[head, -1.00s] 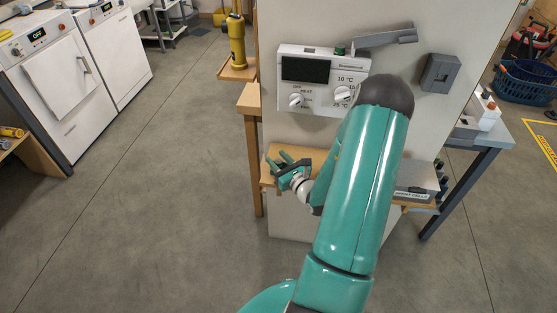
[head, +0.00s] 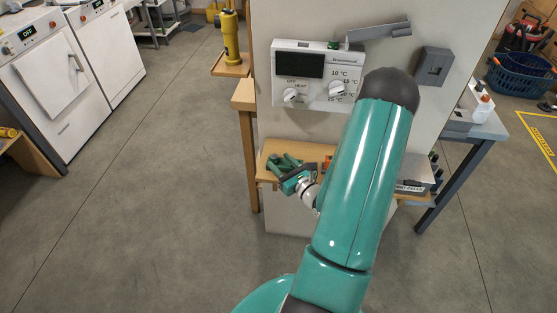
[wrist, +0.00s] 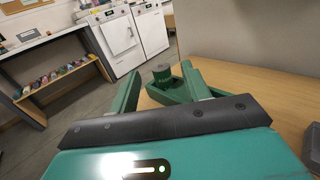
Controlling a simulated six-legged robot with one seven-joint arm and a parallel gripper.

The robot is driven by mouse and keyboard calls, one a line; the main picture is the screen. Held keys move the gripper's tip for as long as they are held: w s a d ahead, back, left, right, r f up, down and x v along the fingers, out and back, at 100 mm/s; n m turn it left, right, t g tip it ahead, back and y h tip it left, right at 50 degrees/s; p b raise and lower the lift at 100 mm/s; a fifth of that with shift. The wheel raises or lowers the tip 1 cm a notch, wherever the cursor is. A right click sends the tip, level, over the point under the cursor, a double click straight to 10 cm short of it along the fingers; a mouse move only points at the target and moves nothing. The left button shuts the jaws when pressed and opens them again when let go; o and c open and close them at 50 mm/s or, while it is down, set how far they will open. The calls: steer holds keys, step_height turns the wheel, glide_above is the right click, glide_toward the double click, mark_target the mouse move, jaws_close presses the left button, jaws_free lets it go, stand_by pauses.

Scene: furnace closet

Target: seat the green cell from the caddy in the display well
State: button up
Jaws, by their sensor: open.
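The green cell (wrist: 162,80), a short cylinder with a grey top, stands upright in a low green caddy (wrist: 150,95) on the wooden shelf. My gripper (wrist: 161,70) is open, with one finger on each side of the cell in the wrist view. The cell appears just beyond the fingertips, and contact cannot be told. In the head view my gripper (head: 282,163) is over the shelf's left end. The white thermostat unit (head: 310,92) is on the wall above, with a dark display, two dials and a small green piece (head: 333,44) at its top edge.
A grey flap (head: 380,31) juts out above the thermostat. A grey labelled box (head: 412,177) stands on the shelf's right part, partly behind my arm. A yellow cylinder (head: 230,38) stands on a bracket at left. The wall rises close beside my gripper.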

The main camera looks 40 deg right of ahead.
steer(key=shift+s+a, duration=0.2)
steer(key=shift+s, duration=1.55)
